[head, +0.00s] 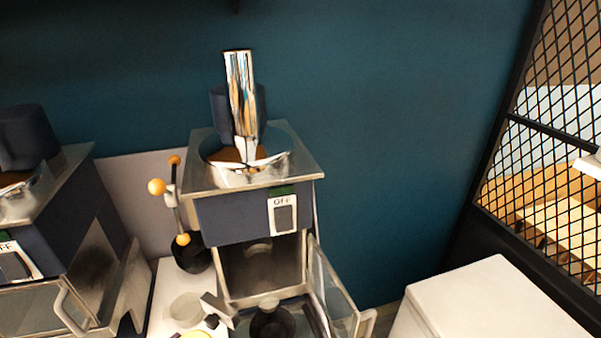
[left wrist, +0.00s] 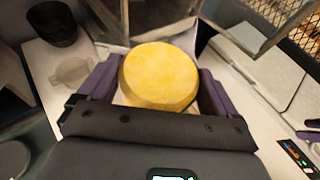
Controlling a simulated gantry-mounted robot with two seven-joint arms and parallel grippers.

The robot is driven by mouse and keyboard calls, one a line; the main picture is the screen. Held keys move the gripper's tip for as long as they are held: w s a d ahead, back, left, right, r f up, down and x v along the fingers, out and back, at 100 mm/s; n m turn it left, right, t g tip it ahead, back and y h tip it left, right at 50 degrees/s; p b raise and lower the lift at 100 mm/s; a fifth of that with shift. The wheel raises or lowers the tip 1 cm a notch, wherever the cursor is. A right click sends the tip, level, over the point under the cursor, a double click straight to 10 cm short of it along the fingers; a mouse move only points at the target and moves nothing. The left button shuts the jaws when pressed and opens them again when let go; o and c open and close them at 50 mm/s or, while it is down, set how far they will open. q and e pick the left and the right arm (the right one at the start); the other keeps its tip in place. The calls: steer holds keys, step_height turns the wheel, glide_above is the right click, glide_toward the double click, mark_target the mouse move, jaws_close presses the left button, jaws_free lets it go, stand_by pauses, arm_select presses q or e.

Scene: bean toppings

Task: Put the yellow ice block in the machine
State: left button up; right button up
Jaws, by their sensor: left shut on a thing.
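The yellow ice block (left wrist: 160,76) is a round, thick disc held between the two purple fingers of my left gripper (left wrist: 158,85) in the left wrist view. The machine (head: 250,217) stands in the middle of the head view, with a chrome top, a dark blue front and a switch marked OFF (head: 284,213). Its clear door (head: 332,288) is swung open to the right. The block is in front of the machine's opening.
A second machine (head: 40,195) is at far left. A white box (head: 490,305) stands at right.

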arm_select(q)
steer(key=d+f+n+y, duration=0.2)
steer(key=d+f, duration=0.5)
steer(key=a+f+n+t+y, duration=0.1)
steer(key=a+f+n+y, duration=0.2)
steer(key=a+f, duration=0.2)
steer(key=shift+a+f+y, duration=0.3)
steer(key=shift+y, duration=0.1)
steer(key=shift+w, duration=0.1)
